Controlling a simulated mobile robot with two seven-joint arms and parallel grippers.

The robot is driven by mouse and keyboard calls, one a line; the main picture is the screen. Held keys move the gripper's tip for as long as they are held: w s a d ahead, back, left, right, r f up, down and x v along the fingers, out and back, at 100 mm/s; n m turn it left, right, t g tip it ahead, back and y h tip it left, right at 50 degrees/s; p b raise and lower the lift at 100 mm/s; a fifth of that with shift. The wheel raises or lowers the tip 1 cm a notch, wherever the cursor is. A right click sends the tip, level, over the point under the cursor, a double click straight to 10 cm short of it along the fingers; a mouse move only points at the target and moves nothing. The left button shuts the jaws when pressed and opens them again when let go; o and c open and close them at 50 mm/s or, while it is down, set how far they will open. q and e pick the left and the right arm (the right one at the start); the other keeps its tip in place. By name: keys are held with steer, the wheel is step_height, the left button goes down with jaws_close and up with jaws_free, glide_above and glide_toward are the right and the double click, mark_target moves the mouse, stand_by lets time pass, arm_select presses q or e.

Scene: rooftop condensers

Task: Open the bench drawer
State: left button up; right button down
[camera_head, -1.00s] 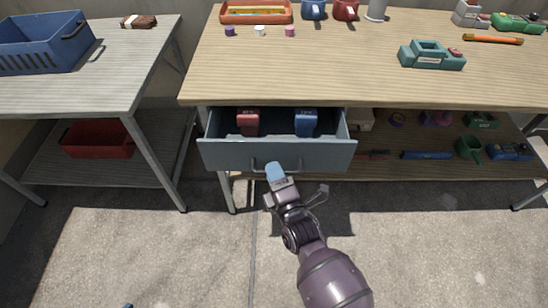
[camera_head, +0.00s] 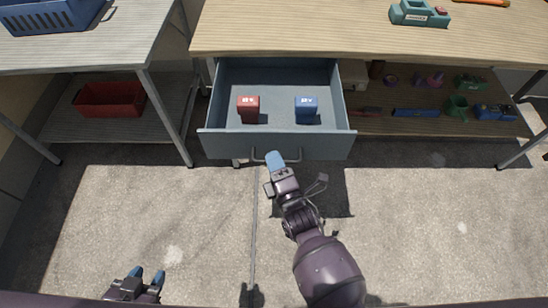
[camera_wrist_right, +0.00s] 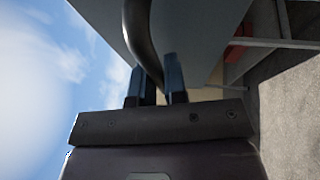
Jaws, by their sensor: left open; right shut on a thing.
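The bench drawer (camera_head: 225,145) is grey-blue and stands pulled out well past the front of the wooden bench (camera_head: 300,38). A red box (camera_head: 248,108) and a blue box (camera_head: 306,108) stand inside it. My right gripper (camera_head: 275,161) is at the drawer's front, shut on the bar handle (camera_head: 257,155). In the right wrist view the curved dark handle (camera_wrist_right: 140,35) passes between the two blue fingertips of my right gripper (camera_wrist_right: 156,80). My left gripper (camera_head: 147,275) is low at the left, open and empty, away from the drawer.
A grey side table (camera_head: 80,45) at the left carries a blue crate (camera_head: 50,15), with a red bin (camera_head: 108,98) on its lower shelf. The shelf under the bench at the right holds several tools. The concrete floor in front is clear.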

steer(key=c, duration=1.2)
jaws_free()
